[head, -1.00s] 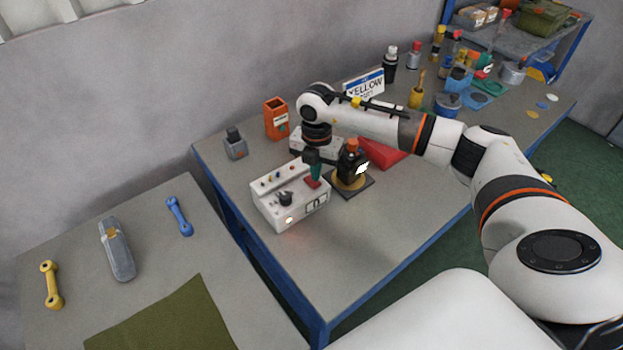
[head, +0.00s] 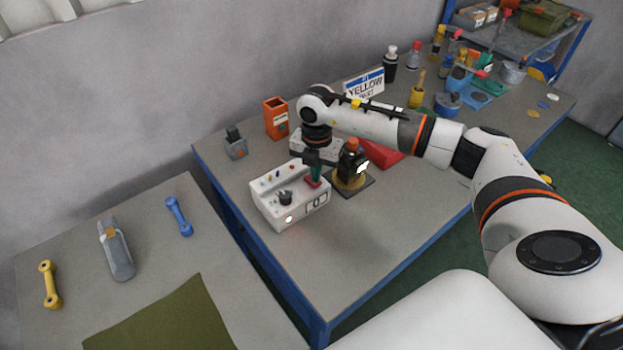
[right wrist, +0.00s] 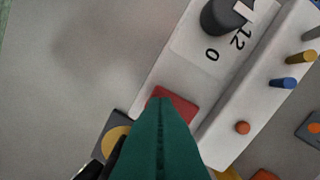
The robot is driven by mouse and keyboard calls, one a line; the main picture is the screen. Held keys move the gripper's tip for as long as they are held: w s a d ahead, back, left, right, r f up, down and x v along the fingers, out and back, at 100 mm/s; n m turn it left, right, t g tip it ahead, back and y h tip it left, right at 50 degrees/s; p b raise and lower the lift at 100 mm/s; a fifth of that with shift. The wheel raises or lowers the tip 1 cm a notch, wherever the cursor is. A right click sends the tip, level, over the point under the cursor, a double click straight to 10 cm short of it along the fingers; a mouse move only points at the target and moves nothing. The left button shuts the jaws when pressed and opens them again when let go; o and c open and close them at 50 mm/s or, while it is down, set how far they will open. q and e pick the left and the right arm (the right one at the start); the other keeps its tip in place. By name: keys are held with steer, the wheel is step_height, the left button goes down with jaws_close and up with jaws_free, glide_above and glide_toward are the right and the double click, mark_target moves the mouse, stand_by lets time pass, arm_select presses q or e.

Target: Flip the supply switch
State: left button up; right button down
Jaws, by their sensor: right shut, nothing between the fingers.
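The white supply box (head: 290,205) sits near the left edge of the blue-framed table. It has a black knob (head: 285,198), a small lit lamp (head: 289,219) on its front and a red switch (head: 313,182) at its right end. My right gripper (head: 316,175) points down with its green fingers shut and empty, right at the red switch. In the right wrist view the fingertips (right wrist: 160,100) overlap the red switch (right wrist: 175,105) and hide part of it. I cannot tell whether they touch it. The knob (right wrist: 222,17) shows beside a printed scale. My left gripper is out of view.
An orange bin (head: 276,118) and a grey holder (head: 236,146) stand behind. A red object (head: 382,152) lies under my right forearm. The table's front is clear.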

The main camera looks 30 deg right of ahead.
steer(key=shift+f+b, duration=0.4)
steer(key=shift+f, duration=0.2)
steer(key=shift+s, duration=0.1)
steer(key=shift+r+p, duration=0.65)
steer(key=shift+r, duration=0.15)
steer(key=shift+r+p, duration=1.8)
steer(key=shift+r, duration=0.95)
steer(key=shift+f, duration=0.1)
